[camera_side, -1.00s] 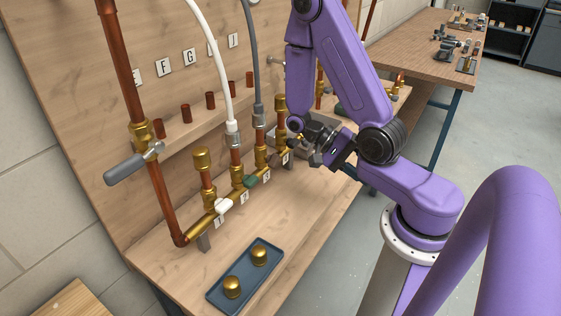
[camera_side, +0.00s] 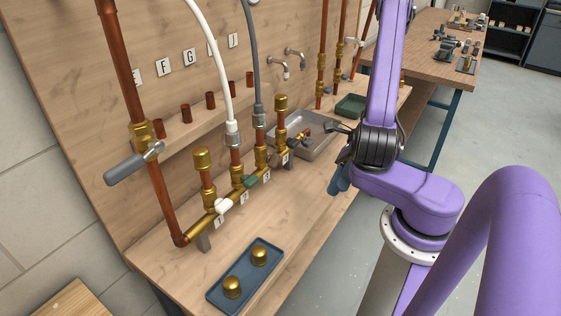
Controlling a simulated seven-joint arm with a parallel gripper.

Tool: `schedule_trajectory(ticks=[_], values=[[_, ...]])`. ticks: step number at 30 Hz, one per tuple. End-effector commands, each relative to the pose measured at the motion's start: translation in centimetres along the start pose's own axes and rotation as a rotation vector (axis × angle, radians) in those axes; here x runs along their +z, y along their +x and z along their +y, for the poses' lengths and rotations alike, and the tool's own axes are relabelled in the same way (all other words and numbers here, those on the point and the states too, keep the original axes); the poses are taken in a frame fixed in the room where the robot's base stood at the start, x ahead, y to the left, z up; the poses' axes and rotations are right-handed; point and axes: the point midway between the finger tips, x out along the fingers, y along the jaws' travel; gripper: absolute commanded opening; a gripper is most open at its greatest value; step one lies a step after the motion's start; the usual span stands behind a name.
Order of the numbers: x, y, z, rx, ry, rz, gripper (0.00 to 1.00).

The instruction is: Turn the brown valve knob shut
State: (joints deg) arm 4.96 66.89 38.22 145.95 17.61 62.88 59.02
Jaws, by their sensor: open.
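A brass manifold (camera_side: 236,192) with numbered labels runs along the bench. A white knob (camera_side: 223,206) and a green knob (camera_side: 249,182) sit nearer on the same manifold. My black wrist and purple arm hide part of the gripper.
A blue tray (camera_side: 218,298) with two brass caps lies at the bench front. A grey-handled lever (camera_side: 127,170) sticks out from the left copper pipe. A grey sink (camera_side: 320,148) and a green tray (camera_side: 350,106) are behind the gripper.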

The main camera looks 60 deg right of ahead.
Motion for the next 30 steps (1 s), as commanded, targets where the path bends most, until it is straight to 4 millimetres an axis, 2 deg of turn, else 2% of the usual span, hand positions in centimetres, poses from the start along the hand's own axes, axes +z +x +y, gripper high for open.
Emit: schedule_trajectory(ticks=[9, 18, 24, 30], values=[[2.0, -1.7, -1.6, -0.202, 0.123, -0.465, 0.44], [1.7, -5.1, -2.9, -0.429, 0.226, -0.869, 0.44], [0.8, -6.9, -3.3, -0.538, 0.269, -1.034, 0.44], [0.7, -7.3, -3.5, -0.570, 0.281, -1.081, 0.44]])
